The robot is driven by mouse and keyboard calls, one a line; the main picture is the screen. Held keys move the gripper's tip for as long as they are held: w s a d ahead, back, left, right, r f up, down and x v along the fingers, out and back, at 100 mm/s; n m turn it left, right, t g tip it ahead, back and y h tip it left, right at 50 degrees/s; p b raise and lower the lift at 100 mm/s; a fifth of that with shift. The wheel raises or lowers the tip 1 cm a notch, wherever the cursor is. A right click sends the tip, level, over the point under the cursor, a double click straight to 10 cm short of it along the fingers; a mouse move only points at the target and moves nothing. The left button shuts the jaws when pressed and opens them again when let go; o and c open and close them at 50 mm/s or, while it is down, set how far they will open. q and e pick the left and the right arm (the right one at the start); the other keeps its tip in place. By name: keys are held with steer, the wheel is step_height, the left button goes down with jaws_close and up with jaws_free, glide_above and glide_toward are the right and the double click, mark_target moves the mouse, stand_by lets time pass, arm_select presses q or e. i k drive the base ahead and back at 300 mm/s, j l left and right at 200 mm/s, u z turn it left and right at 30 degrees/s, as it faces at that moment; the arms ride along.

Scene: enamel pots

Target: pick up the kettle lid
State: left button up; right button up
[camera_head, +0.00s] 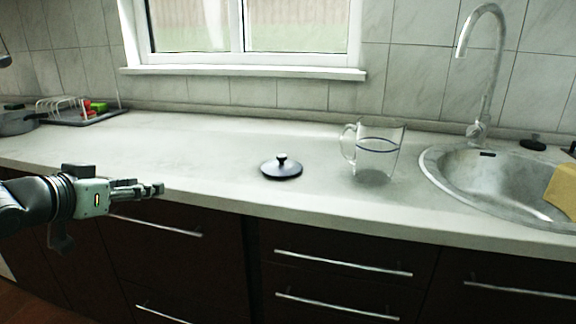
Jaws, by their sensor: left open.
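A small dark round lid (282,169) with a knob on top lies flat on the pale worktop, near the middle of the head view. It is the only lid-like thing on the open worktop; no kettle shows clearly. My left gripper (150,188) is at the left, by the worktop's front edge, well to the left of the lid and apart from it. Its fingers point right and it is open and empty. My right gripper is not in view.
A clear glass jug (376,152) stands just right of the lid. A round metal sink (460,190) with a tall tap (480,75) is at the right. A rack on a tray (75,118) and a pot (18,122) stand at the far left. The worktop left of the lid is clear.

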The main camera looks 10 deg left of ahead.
mark_target(282, 167)
steer(key=i+l, duration=0.2)
steer(key=l, duration=0.15)
steer(key=i+l, duration=0.2)
steer(key=l, duration=0.15)
steer(key=i+l, duration=0.2)
steer(key=l, duration=0.15)
